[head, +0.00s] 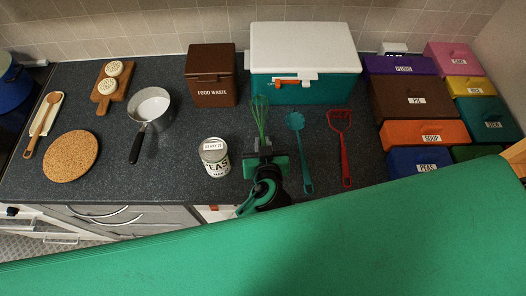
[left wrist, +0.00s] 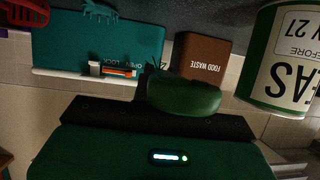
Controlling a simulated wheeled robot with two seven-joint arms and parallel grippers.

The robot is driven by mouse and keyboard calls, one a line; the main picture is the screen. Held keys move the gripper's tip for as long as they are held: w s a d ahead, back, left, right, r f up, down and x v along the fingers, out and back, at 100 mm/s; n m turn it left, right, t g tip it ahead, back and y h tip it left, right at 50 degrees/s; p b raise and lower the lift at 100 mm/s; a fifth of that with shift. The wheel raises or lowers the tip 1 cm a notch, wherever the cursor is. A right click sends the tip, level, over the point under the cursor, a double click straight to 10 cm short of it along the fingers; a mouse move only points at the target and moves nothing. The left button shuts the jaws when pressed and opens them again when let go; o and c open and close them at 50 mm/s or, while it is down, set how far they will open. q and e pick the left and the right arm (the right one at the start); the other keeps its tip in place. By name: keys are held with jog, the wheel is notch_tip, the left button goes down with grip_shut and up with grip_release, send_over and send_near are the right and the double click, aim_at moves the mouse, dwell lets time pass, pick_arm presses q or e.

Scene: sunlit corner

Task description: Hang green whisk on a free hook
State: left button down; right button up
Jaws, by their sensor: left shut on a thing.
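The green whisk (head: 260,114) shows in the head view at the middle of the counter, its wire end pointing away toward the cool box. My left gripper (head: 262,158) is shut on the whisk at its near end and hides most of the handle. In the left wrist view a rounded dark green shape (left wrist: 184,96) sits in front of the gripper body; I cannot tell if it is the handle. No hook can be made out. My right gripper is not in view.
Behind are a brown food waste box (head: 211,78) and a teal cool box (head: 305,88). A broad green surface (head: 330,240) covers the lower right.

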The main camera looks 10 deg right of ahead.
pick_arm(q)
notch_tip(320, 180, down, 8)
jog(key=shift+r+p, duration=0.1)
jog(key=shift+p, duration=0.5)
jog(key=c, duration=1.4)
grip_release()
jog(key=shift+p, duration=0.3)
jog(key=s+b, duration=0.2)
jog(key=s, duration=0.1)
jog(key=s+b, duration=0.1)
jog(key=b, duration=0.1)
jog(key=shift+s+a+r, duration=0.1)
jog(key=shift+s+r, duration=0.25)
jog(key=shift+r, duration=0.05)
jog(key=b+v, duration=0.2)
jog(key=v, duration=0.7)
jog(key=shift+r, duration=0.25)
jog(key=shift+w, duration=0.1)
